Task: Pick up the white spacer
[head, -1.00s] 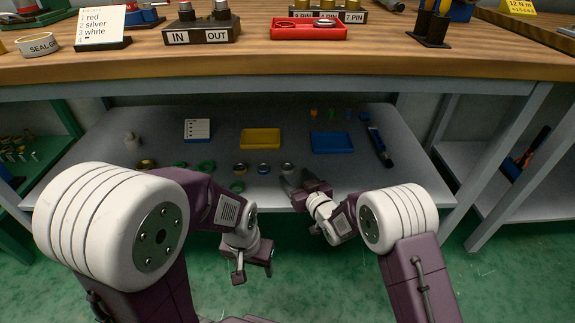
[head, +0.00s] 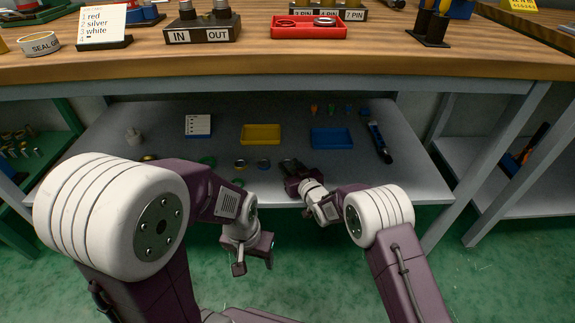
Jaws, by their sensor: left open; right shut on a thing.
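My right gripper (head: 288,166) is at the lower shelf, right of the small ring parts, and shut on a small pale part. The part is almost wholly hidden by the fingers, so I cannot confirm it is the white spacer. My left gripper (head: 266,252) is open and empty, hanging in front of the shelf's front edge, above the green floor.
Left of the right gripper lie a small ring (head: 240,165) and another ring (head: 264,164). Behind are a yellow tray (head: 261,134), a blue tray (head: 332,138) and a white card (head: 198,125). The wooden bench top (head: 350,66) overhangs the shelf (head: 420,178).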

